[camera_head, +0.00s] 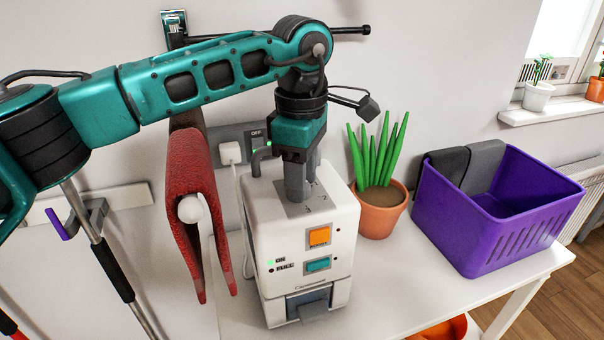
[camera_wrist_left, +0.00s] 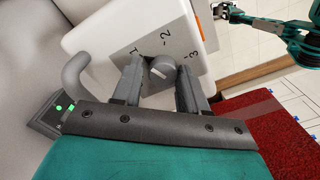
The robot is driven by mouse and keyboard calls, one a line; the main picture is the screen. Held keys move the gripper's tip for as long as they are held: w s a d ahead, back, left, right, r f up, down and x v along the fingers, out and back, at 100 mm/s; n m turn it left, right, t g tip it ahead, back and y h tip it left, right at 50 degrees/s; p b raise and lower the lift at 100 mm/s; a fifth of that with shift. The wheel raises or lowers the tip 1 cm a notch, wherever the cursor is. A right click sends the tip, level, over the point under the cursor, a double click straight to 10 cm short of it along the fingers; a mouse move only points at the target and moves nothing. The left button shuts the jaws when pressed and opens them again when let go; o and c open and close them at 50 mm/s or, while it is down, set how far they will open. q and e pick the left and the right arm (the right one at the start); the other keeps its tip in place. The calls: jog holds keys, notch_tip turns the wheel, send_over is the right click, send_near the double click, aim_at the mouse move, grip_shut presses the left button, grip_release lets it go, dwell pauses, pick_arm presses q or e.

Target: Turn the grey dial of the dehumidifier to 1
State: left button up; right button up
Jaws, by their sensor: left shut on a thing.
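The white dehumidifier (camera_head: 312,222) stands on the white bench, with an orange and a teal button on its front. My left gripper (camera_head: 295,195) points down at its top panel. In the left wrist view, the grey dial (camera_wrist_left: 163,72) sits between the two fingers of my left gripper (camera_wrist_left: 159,88), which are shut on it. The marks 1, 2 and 3 show around the dial; I cannot tell exactly where its pale pointer mark stands. In the head view the gripper hides the dial. Part of my right gripper (camera_wrist_left: 232,14) shows small at the top right of the wrist view.
A red towel (camera_head: 198,190) hangs close left of the dehumidifier. A potted plant (camera_head: 380,208) stands just right of it, then a purple basket (camera_head: 490,215) with dark cloths over its rim. A socket with a plug (camera_head: 231,152) is on the wall behind.

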pick_arm(q)
jog(key=shift+s+f, duration=0.1)
jog(key=shift+f, duration=0.05)
jog(key=o, duration=0.9)
jog(key=shift+a, duration=0.1)
notch_tip(320, 180, up, 13)
jog(key=shift+r, duration=0.1)
